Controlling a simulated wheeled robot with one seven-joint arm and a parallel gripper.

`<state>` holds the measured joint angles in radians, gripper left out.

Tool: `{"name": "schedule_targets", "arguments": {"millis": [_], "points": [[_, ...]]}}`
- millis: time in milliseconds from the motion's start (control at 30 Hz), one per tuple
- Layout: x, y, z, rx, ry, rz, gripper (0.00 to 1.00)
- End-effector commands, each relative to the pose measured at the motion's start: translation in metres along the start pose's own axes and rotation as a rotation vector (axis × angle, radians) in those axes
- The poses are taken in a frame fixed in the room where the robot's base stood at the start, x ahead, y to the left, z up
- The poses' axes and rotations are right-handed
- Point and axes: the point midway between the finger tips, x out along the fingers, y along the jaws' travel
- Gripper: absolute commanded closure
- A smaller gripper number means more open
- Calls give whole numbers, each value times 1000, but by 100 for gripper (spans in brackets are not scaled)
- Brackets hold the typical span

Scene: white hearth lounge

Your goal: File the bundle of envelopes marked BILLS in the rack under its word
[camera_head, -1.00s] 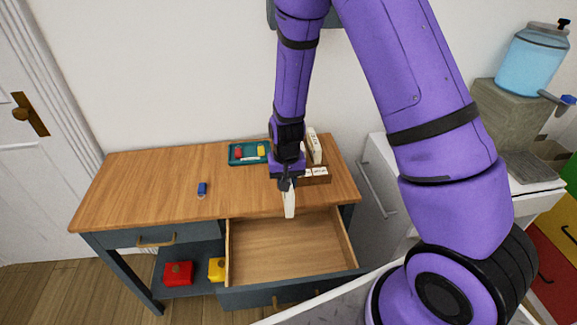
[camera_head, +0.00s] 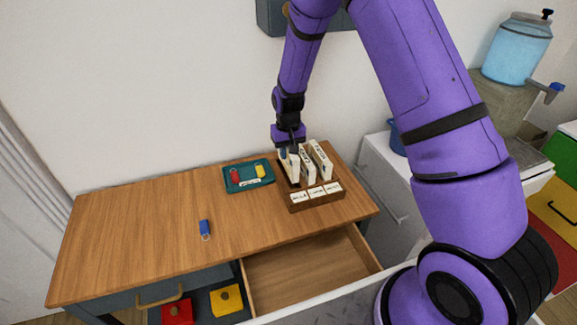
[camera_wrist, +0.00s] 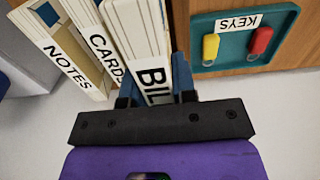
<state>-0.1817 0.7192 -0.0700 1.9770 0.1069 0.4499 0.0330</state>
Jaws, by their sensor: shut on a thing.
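The BILLS bundle (camera_wrist: 140,40) is white, and its word shows partly in the wrist view. My gripper (camera_wrist: 155,88) is shut on its end, one blue finger on each side. In the head view my gripper (camera_head: 290,147) is over the back left of the brown rack (camera_head: 318,201), with the bundle (camera_head: 293,170) upright below it at the leftmost place. The CARDS bundle (camera_wrist: 100,45) and the NOTES bundle (camera_wrist: 62,55) stand beside it in the rack. Three white labels are on the rack's front, too small to read. Whether the BILLS bundle touches the rack's floor is hidden.
A teal KEYS tray (camera_head: 250,187) with a red and a yellow key tag lies left of the rack. A blue tag (camera_head: 204,229) lies on the wooden desk (camera_head: 130,235). An empty drawer (camera_head: 310,272) stands open below. The desk's left side is mostly clear.

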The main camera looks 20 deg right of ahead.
Motion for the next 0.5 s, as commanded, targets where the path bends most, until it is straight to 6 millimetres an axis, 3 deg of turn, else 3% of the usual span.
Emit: {"name": "schedule_targets", "arguments": {"millis": [500], "points": [[52, 0, 0, -1, 0, 1, 100]]}}
